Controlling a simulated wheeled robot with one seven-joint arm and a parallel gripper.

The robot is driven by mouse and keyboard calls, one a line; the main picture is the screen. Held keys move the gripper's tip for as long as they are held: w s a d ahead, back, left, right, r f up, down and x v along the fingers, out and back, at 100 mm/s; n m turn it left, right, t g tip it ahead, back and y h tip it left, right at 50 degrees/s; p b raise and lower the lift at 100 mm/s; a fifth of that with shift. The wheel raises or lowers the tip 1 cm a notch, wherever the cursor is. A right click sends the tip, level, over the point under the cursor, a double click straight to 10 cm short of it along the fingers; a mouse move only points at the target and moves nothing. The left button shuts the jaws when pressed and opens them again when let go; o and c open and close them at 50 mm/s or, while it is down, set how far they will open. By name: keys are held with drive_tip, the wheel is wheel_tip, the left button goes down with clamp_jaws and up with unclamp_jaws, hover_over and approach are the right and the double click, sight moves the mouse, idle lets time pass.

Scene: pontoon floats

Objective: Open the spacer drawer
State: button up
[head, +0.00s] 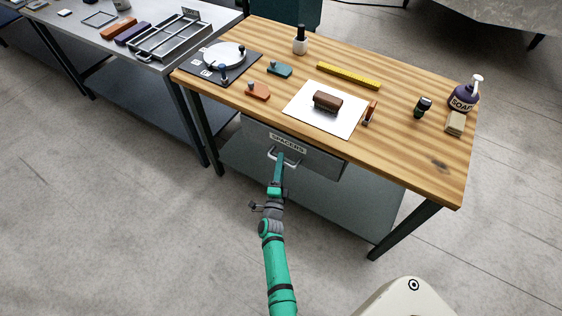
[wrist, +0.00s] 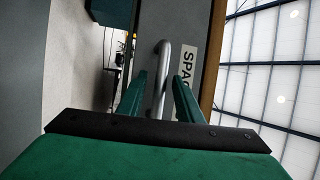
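The spacer drawer (head: 318,160) is a grey drawer under the front edge of the wooden bench, with a white SPACERS label (head: 288,143). Its front looks flush with the bench, with no gap visible. The drawer's silver bar handle (head: 293,163) also shows in the wrist view (wrist: 163,62). My gripper (head: 281,159) reaches the handle from the front. In the wrist view its two green fingers (wrist: 159,86) stand on either side of the bar, with a small gap visible, so it looks open around the handle. The drawer's inside is hidden.
The wooden bench top (head: 400,160) holds a white sheet (head: 303,118) with a brown block, a yellow bar (head: 348,76) and a soap bottle (head: 463,98). A grey shelf (head: 370,205) lies below the drawer. The floor in front is clear.

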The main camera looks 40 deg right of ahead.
drive_tip(key=shift+w+d, duration=0.25)
drive_tip(key=shift+w, duration=0.05)
drive_tip(key=shift+r, duration=0.1)
clamp_jaws()
drive_tip(key=shift+a, duration=0.1)
